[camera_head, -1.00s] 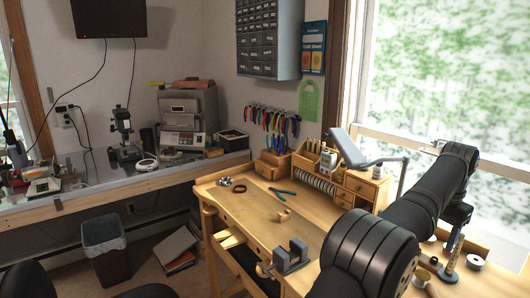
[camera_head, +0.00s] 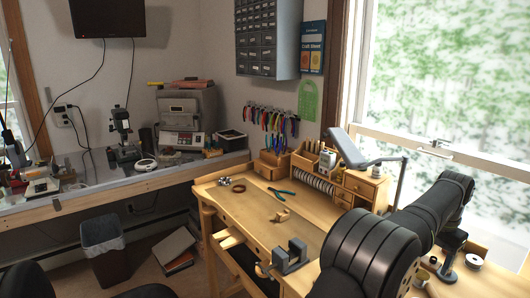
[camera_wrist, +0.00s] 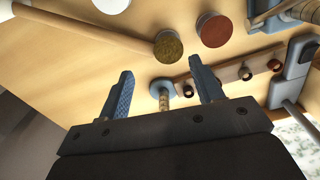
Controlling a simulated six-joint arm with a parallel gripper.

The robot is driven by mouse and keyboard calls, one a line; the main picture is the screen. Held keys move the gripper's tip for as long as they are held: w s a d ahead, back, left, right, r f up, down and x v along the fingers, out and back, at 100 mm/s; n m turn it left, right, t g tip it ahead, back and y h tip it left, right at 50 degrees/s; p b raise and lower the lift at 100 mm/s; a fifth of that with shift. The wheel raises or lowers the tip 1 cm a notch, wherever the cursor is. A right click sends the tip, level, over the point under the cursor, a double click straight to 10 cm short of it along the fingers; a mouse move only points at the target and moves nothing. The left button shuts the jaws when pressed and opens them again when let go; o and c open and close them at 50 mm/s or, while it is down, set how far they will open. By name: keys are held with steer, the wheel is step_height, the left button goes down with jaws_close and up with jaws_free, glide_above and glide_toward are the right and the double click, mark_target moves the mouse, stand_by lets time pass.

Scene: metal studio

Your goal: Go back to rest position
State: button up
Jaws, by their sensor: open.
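My gripper (camera_wrist: 163,86) shows in the wrist view with its two blue textured fingers spread wide apart. It is open, with nothing held between the fingers. Beyond the fingers lies the wooden bench top (camera_wrist: 100,75) with a tool that has a round grey base and a ribbed handle (camera_wrist: 164,97). In the head view my black arm reaches over the right side of the workbench (camera_head: 235,205), and the gripper itself is hidden there.
Pliers (camera_head: 281,192), a vise (camera_head: 289,258) and a wooden organizer (camera_head: 360,190) are on the bench. A lamp (camera_head: 352,150) stands near my arm. Round tins (camera_wrist: 168,46) and (camera_wrist: 214,30) lie close to the gripper. The bench's middle is mostly clear.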

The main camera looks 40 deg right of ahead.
steer(key=s+a+r, duration=0.5)
steer(key=s+r, duration=0.1)
steer(key=s, duration=0.4)
steer(key=w+a, duration=0.3)
steer(key=a, duration=0.6)
steer(key=w+d+f, duration=0.1)
steer(key=w+f, duration=0.1)
steer(key=w, duration=0.1)
steer(key=w+d+f, duration=0.1)
steer(key=w+f, duration=0.1)
steer(key=w, duration=0.2)
steer(key=w+d+f, duration=0.1)
steer(key=w+f, duration=0.1)
steer(key=w, duration=0.1)
steer(key=shift+w+d, duration=0.25)
steer(key=shift+d, duration=0.15)
steer(key=shift+w+d+f, duration=0.1)
steer(key=shift+w+f, duration=0.15)
steer(key=shift+f, duration=0.3)
steer(key=shift+w+d+f, duration=0.1)
steer(key=shift+w+f, duration=0.15)
steer(key=shift+f, duration=0.95)
